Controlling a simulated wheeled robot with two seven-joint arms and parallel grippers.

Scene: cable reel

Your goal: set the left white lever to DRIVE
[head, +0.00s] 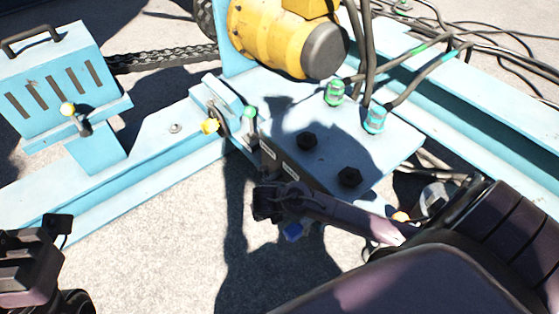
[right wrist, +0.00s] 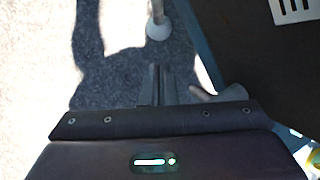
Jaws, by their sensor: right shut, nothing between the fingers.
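A pale lever with a round knob (right wrist: 158,28) shows in the right wrist view, ahead of my fingertips and apart from them. A second pale, greyish lever-like part (right wrist: 218,94) lies just right of the fingers; I cannot tell if they touch. In the head view a dark panel (head: 318,187) with two small white labels is on the side of the blue frame; the white levers are hidden there by my right arm. My right gripper (head: 266,203) is shut and empty beside this panel; its fingers (right wrist: 157,80) are together. My left gripper (head: 60,232) is partly visible at lower left, its jaws unclear.
The light blue frame (head: 150,155) carries a yellow motor (head: 270,38), bolts and green cable glands (head: 334,92). A slotted blue box (head: 50,80) is at far left. Bare concrete (head: 150,260) lies in front.

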